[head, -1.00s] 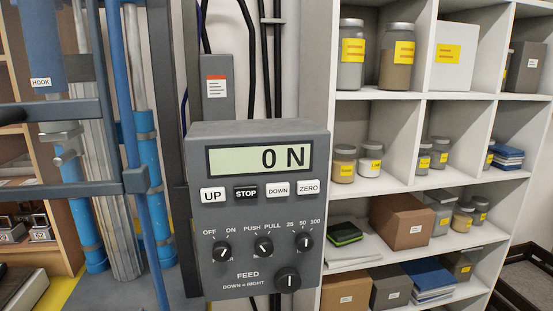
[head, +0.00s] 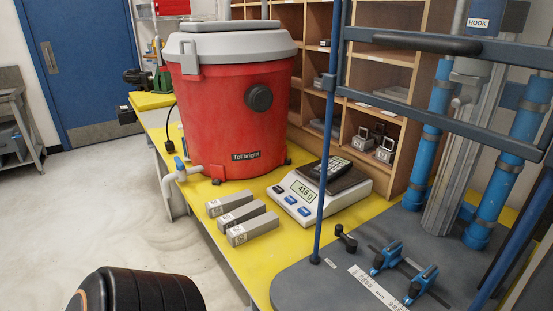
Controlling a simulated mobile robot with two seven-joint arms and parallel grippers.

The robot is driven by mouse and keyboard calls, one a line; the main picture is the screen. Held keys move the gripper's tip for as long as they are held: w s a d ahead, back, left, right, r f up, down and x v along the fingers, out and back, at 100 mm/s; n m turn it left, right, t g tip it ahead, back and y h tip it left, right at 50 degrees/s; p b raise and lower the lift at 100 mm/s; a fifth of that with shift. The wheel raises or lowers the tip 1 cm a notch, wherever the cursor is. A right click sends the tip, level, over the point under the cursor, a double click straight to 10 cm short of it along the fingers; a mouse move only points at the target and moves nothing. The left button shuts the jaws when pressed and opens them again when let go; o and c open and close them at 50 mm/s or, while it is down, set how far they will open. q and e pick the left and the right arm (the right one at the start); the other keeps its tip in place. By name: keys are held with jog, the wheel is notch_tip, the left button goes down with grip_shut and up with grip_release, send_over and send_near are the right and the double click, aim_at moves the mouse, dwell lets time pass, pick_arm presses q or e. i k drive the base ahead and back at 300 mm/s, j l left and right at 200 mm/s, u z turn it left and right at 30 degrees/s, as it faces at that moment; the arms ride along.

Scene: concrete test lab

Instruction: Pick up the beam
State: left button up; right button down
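Three grey rectangular beams lie side by side on the yellow bench top (head: 212,240) in the head view: a rear one (head: 229,202), a middle one (head: 241,215) and a front one (head: 252,229). They lie roughly parallel, with small markings on their near ends that are too small to read. Nothing holds them. Neither of my grippers shows in the head view. A dark ribbed rounded part at the bottom left looks like one of my arm links, apart from the beams.
A large red tank (head: 222,110) with a grey lid stands behind the beams. A blue-railed test frame (head: 328,130) on a grey plate stands further right.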

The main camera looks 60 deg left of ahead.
aim_at(256, 209)
jog(key=k+j, duration=0.5)
jog(key=k+j+u, duration=0.1)
jog(key=u, duration=1.45)
jog(key=k+j, duration=0.05)
